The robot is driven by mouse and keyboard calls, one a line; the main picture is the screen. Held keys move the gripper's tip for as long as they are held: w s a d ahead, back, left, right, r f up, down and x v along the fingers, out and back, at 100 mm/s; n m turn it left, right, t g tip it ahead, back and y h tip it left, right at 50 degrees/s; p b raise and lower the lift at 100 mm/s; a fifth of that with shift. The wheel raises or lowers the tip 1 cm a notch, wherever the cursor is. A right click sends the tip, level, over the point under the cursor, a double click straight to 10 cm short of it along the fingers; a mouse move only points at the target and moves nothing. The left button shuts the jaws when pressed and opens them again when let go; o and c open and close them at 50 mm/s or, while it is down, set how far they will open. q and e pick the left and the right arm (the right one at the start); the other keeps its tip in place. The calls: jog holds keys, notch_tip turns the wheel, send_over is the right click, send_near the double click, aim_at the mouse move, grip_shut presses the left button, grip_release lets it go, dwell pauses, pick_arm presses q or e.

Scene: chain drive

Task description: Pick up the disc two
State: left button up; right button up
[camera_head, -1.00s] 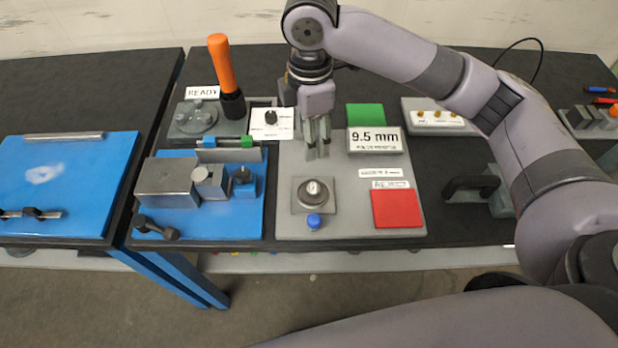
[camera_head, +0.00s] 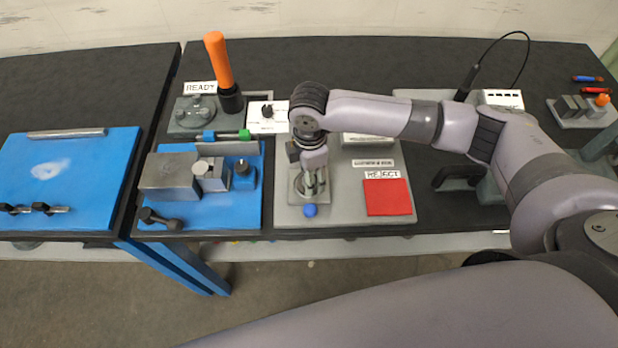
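My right gripper (camera_head: 312,190) points down over the small square measuring block (camera_head: 298,204) on the grey plate (camera_head: 345,217). Its fingers are at the round disc seat, and they and the wrist hide most of any disc there. I cannot tell whether the fingers are open or shut on it. Round grey pieces (camera_head: 196,110) sit on the dark tray by the READY sign (camera_head: 200,88) at the back left. No label marks which disc is two. My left gripper is not in view.
A blue button (camera_head: 310,210) is just in front of the gripper. A red reject pad (camera_head: 387,197) lies to its right. The blue fixture (camera_head: 188,215) with metal blocks stands to its left. An orange-handled tool (camera_head: 219,62) stands upright behind.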

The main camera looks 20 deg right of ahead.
jog(key=shift+f, duration=0.4)
jog(key=shift+c, duration=0.3)
grip_shut()
